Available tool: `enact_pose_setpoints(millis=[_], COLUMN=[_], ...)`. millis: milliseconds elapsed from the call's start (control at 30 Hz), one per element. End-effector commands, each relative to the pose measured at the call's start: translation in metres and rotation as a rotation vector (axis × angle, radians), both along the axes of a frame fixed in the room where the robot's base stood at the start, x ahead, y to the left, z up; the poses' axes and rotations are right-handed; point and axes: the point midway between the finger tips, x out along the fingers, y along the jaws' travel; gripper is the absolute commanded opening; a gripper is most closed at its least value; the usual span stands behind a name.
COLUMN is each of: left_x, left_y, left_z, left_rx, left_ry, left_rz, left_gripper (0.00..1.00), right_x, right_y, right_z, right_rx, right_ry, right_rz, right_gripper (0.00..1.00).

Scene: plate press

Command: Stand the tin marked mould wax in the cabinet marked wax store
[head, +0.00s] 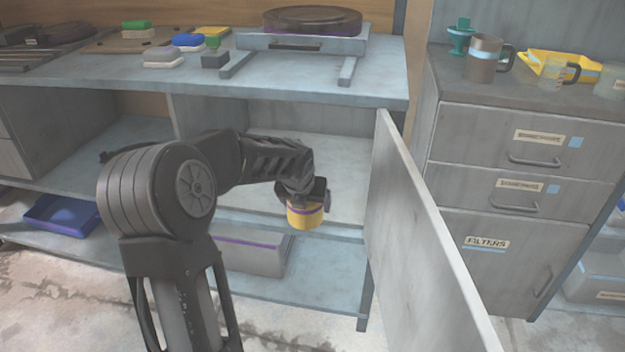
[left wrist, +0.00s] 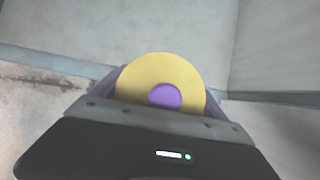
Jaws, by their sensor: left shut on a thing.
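My left gripper (head: 304,194) is shut on a yellow tin (head: 304,217) with a purple band, held upright at the mouth of an open cabinet under the workbench. In the left wrist view the tin's round yellow top (left wrist: 140,78) with a purple disc shows between the fingers. No label on the tin can be read. The cabinet's pale shelf (head: 342,205) lies just behind the tin. Its grey door (head: 425,240) stands swung open to the right, and no marking shows on its visible side. My right gripper is not in view.
A lower shelf holds a grey box (head: 255,258). A blue tray (head: 62,215) is at the left. The bench top (head: 385,75) carries a press plate, blocks and stamps. A drawer unit (head: 520,180) stands to the right, its lowest front marked FILTERS. The visible cabinet shelf is clear.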

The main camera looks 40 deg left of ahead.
Motion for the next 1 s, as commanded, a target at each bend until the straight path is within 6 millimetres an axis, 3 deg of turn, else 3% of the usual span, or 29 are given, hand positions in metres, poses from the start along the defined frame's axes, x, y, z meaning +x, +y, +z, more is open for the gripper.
enact_pose_setpoints(millis=[200, 500, 700, 1000], left_x=[0.052, 0.106, 0.119, 0.12], left_y=[0.028, 0.058, 0.066, 0.066], left_z=[-0.004, -0.003, 0.0, 0.0], left_rx=[0.0, -0.001, 0.0, 0.0], left_ry=[-0.002, 0.0, -0.001, -0.001], left_rz=[0.0, 0.0, 0.0, 0.0], left_gripper=[0.4, 0.4, 0.4, 0.4], right_x=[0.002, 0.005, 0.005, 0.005], right_y=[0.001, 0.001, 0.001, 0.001], right_z=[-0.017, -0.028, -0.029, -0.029], right_rx=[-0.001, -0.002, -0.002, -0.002], right_ry=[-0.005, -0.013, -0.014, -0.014], right_rz=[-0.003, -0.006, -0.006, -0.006], right_gripper=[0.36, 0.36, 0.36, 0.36])
